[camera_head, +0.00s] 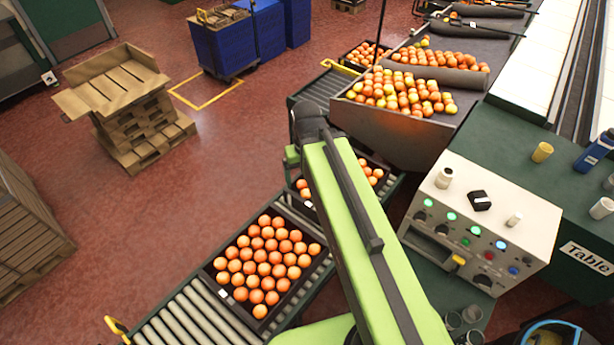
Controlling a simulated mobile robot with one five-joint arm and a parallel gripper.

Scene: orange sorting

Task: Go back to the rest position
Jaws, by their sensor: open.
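My green arm (350,215) rises from the bottom edge across the middle of the picture. A dark joint (308,120) shows at its far end, near a crate of oranges. My gripper cannot be made out; it is hidden behind the arm or out of the picture. A black crate (214,277) full of oranges (262,256) sits on the roller conveyor (190,315) left of the arm. A second crate with oranges (373,175) is partly hidden behind the arm.
A sloped metal bin (400,140) with oranges stands behind the arm. A control panel (480,220) stands on the green table (540,185) at right, with cups and a blue container (594,152). Cardboard on pallets (115,90) and blue bins (225,48) stand at left. Red floor (130,220) is open between.

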